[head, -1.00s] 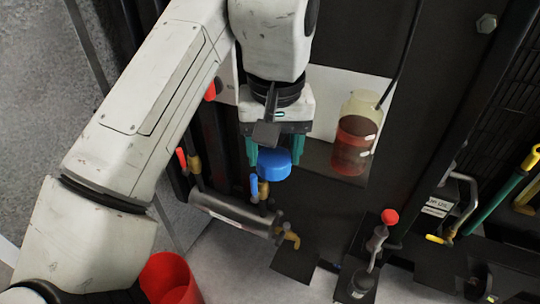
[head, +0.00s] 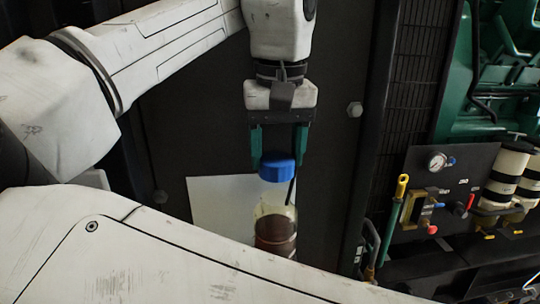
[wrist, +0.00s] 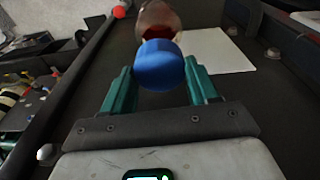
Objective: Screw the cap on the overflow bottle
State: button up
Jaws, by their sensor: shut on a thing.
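My gripper (head: 279,148) is shut on the blue cap (head: 277,168), with one teal finger on each side of it. The overflow bottle (head: 274,228) is clear with dark red-brown liquid. In the head view, the cap appears just above the bottle's top, with a small gap; the depth between them is hard to tell. My arm hides the bottle's lower part. In the wrist view the cap (wrist: 160,66) sits between the fingertips and overlaps the bottle (wrist: 157,22), hiding part of it. A dark hose (head: 291,190) runs down at the bottle's top, right of the cap.
A white panel (head: 215,205) is behind the bottle on the dark cabinet wall. A bolt head (head: 354,109) sticks out right of my gripper. A gauge panel (head: 440,190) and green machinery (head: 480,75) are farther right. The wall around the gripper is mostly clear.

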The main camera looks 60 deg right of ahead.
aim_at(276, 176)
jog(key=shift+f+b, duration=1.75)
jog(key=shift+f, duration=0.45)
jog(key=shift+p, duration=0.55)
jog(key=shift+a+f+p, duration=0.1)
jog(key=shift+f+p, duration=0.2)
jog(key=shift+p, duration=0.2)
dwell(0.7)
jog(key=shift+r+m+p, duration=0.25)
jog(key=shift+m+p, duration=0.75)
jog(key=shift+p, duration=0.15)
jog(key=shift+f+m+g+p, duration=0.2)
jog(key=shift+m+p, duration=0.1)
jog(key=shift+m, duration=0.35)
jog(key=shift+f+m+g+p, duration=0.15)
jog(key=shift+m+p, duration=0.1)
jog(key=shift+m, duration=0.4)
